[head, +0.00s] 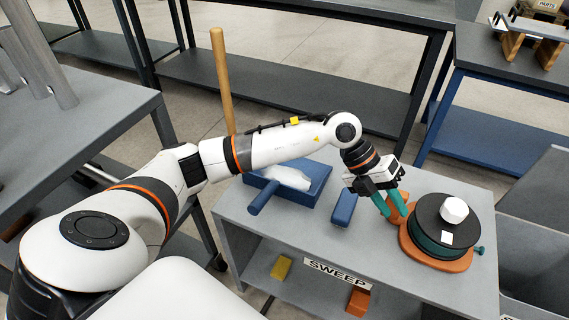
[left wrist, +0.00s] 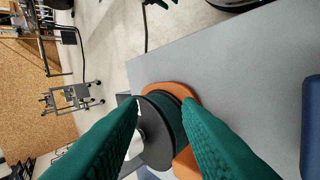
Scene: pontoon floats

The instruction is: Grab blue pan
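The blue pan (head: 317,187) lies on the grey table, left of centre in the head view, with its handle (head: 263,197) toward the front left. A crumpled white thing (head: 287,178) lies in it. My left arm passes above its far side. My left gripper (head: 396,212) has green fingers and is right of the pan, close to a dark reel on an orange base. In the left wrist view the fingers (left wrist: 161,102) stand apart with the reel beyond them, and nothing is clearly held. My right gripper is not in view.
A blue block (head: 344,207) lies between the pan and my left gripper. The reel (head: 440,228) sits on its orange base (head: 443,262) at the table's right. A wooden pole (head: 222,80) stands behind the pan. A lower shelf has a SWEEP label (head: 337,274).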

